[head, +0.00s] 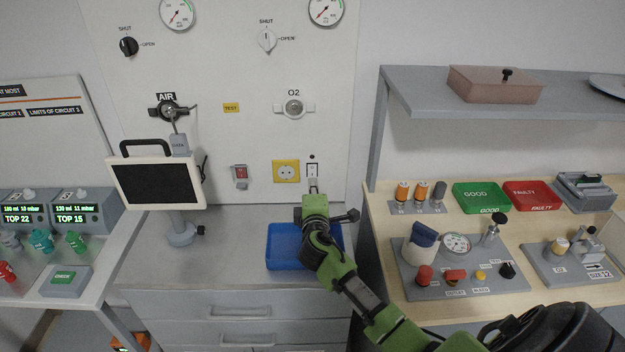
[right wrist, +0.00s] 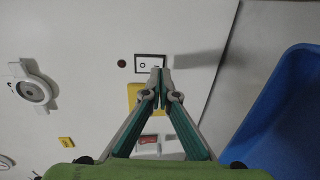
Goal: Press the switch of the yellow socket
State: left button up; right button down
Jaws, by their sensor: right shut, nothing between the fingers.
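The yellow socket (head: 286,172) is on the white wall panel, with a small white rocker switch (head: 312,171) just to its right. My right gripper (head: 313,187) is shut and empty, its tips just below and in front of this switch in the head view. In the right wrist view the closed fingertips (right wrist: 161,72) overlap the edge of the dark-framed switch (right wrist: 145,64). I cannot tell whether they touch it. The yellow socket (right wrist: 132,92) is partly hidden behind the fingers there. My left gripper is not in view.
A red switch (head: 240,174) is on the panel left of the socket. A blue tray (head: 284,254) lies on the counter below my right gripper. A monitor (head: 157,183) stands to the left. A workbench with devices (head: 450,300) is to the right.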

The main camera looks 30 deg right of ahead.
aim_at(312, 176)
jog(key=shift+x, duration=0.95)
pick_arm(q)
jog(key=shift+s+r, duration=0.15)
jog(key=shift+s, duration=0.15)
pick_arm(e)
jog(key=shift+w+d, duration=0.2)
jog(key=shift+w, duration=0.2)
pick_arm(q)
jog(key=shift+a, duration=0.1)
pick_arm(e)
jog(key=shift+f, duration=0.15)
jog(key=b, duration=0.3)
jog(key=shift+w+d+f+t, duration=0.15)
jog(key=shift+w+f+t, duration=0.05)
jog(key=shift+t, duration=0.2)
jog(key=shift+r, duration=0.25)
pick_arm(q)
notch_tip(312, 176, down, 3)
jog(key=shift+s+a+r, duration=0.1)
pick_arm(e)
jog(key=shift+f, duration=0.15)
